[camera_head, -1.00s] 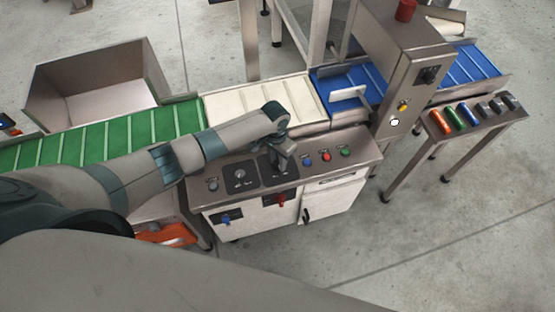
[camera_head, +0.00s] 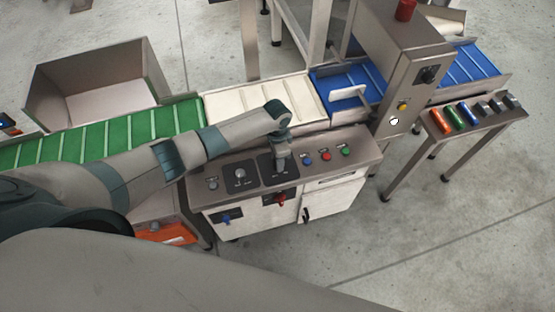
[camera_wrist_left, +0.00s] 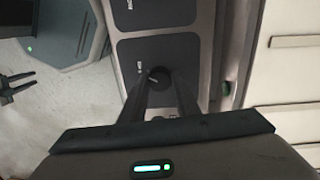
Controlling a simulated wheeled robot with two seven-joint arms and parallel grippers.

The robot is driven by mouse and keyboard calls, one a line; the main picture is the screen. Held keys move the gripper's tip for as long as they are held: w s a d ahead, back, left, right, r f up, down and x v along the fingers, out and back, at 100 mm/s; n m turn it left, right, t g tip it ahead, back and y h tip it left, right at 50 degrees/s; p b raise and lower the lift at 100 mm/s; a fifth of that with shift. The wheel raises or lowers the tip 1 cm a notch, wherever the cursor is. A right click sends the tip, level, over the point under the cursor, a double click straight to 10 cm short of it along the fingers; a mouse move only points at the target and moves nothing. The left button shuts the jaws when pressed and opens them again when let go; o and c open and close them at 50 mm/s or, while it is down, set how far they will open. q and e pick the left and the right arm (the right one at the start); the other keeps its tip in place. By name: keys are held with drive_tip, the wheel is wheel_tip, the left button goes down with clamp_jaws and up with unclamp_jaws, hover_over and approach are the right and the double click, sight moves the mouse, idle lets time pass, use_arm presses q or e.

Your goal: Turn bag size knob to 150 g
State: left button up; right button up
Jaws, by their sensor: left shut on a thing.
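The control panel (camera_head: 325,163) has two dark plates side by side. A round knob (camera_head: 240,174) sits on the left plate. My left gripper (camera_head: 281,163) is over the right plate, pointing down. In the left wrist view my left gripper (camera_wrist_left: 160,92) is shut on a small dark round knob (camera_wrist_left: 157,74) on that plate, with a finger on either side. The plate's lettering is too small to read, so the knob's setting cannot be told. My right gripper (camera_wrist_left: 16,88) shows at the left edge of the left wrist view, its fingers apart and empty.
Blue, red and green buttons (camera_head: 326,156) are right of the gripper. Blue and red handles (camera_head: 281,199) sit on the cabinet front. Green (camera_head: 120,132) and white belts run behind the panel. A side table (camera_head: 481,125) with several coloured cylinders stands right.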

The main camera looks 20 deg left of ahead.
use_arm(q)
drive_tip(key=o, duration=1)
drive_tip(key=shift+o, duration=0.2)
wheel_tip(320, 180, up, 18)
drive_tip(key=b, duration=0.3)
drive_tip(key=shift+w+a+f+b, duration=0.2)
drive_tip(key=shift+w+f+b, duration=0.05)
drive_tip(key=shift+w+b, duration=0.1)
drive_tip(key=shift+f, duration=0.1)
